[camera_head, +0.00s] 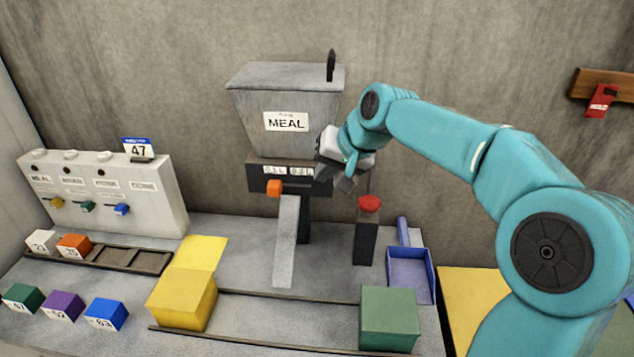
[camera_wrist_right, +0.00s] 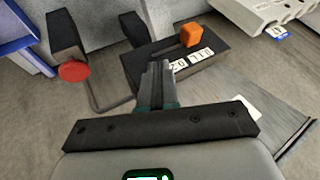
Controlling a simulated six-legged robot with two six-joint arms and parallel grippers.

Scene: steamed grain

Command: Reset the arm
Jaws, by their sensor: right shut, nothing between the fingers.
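My right arm reaches in from the right in the head view. Its gripper (camera_head: 345,182) is in front of the right side of the grey hopper (camera_head: 287,112) labelled MEAL, above a red button (camera_head: 369,202) on a dark post. In the right wrist view the fingers (camera_wrist_right: 158,75) are together with nothing between them. That view also shows the red button (camera_wrist_right: 74,71) to the left and the orange knob (camera_wrist_right: 191,34) beyond the fingers. My left gripper is not in view.
A yellow block (camera_head: 183,300) and a green block (camera_head: 389,318) stand in front. A blue tray (camera_head: 410,275) is at right of the post. Several numbered blocks, including a purple one (camera_head: 63,306), lie at left, before a white panel (camera_head: 105,192). A red tag (camera_head: 601,100) hangs at upper right.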

